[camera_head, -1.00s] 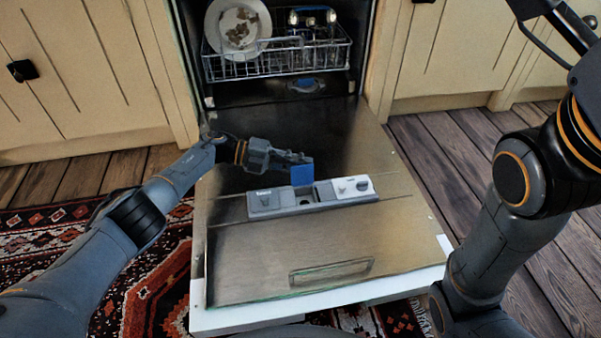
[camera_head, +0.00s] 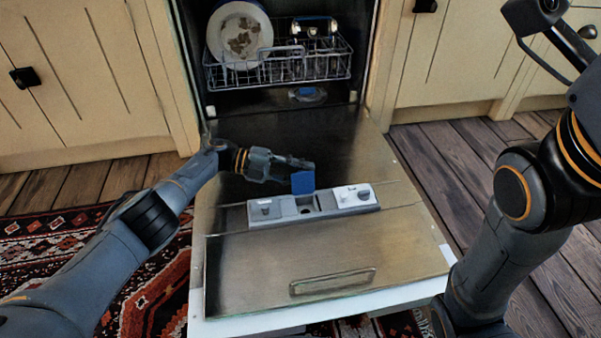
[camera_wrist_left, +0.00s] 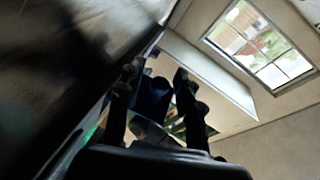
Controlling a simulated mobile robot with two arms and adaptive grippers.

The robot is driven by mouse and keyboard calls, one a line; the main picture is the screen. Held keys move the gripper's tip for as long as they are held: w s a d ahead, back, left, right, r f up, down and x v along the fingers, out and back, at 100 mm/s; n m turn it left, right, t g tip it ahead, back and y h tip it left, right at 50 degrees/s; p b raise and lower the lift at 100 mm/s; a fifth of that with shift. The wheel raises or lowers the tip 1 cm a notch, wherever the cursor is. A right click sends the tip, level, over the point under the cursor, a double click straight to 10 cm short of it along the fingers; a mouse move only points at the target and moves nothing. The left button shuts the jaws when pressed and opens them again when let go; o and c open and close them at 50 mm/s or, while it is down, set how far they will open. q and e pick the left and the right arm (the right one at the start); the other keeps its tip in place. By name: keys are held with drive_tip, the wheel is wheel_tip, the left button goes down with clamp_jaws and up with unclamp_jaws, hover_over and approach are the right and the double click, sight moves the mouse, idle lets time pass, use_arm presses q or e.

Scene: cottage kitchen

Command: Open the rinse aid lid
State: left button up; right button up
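The dispenser panel (camera_head: 282,212) lies in the inner face of the lowered dishwasher door. A blue lid (camera_head: 303,182) stands raised at its middle, behind an open compartment. I cannot tell for certain that this is the rinse aid lid. My left gripper (camera_head: 308,164) is at the blue lid's upper edge; contact is unclear. In the left wrist view the blue lid (camera_wrist_left: 152,98) shows between the two spread fingers. A dark end part of my right arm is at the top right, far from the panel; its finger state is unclear.
The open dishwasher door (camera_head: 310,260) has a handle-like recess near its front edge. Behind it a wire rack (camera_head: 278,72) holds a soiled plate (camera_head: 239,36). Cream cabinets flank the opening. A patterned rug (camera_head: 45,250) lies at left; wooden floor is clear at right.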

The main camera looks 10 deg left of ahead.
use_arm(q)
drive_tip(key=v, duration=0.6)
drive_tip(key=shift+a+r, duration=0.1)
drive_tip(key=shift+a, duration=0.15)
drive_tip(key=shift+a+r, duration=0.1)
drive_tip(key=shift+a, duration=0.35)
drive_tip(key=shift+s, duration=0.1)
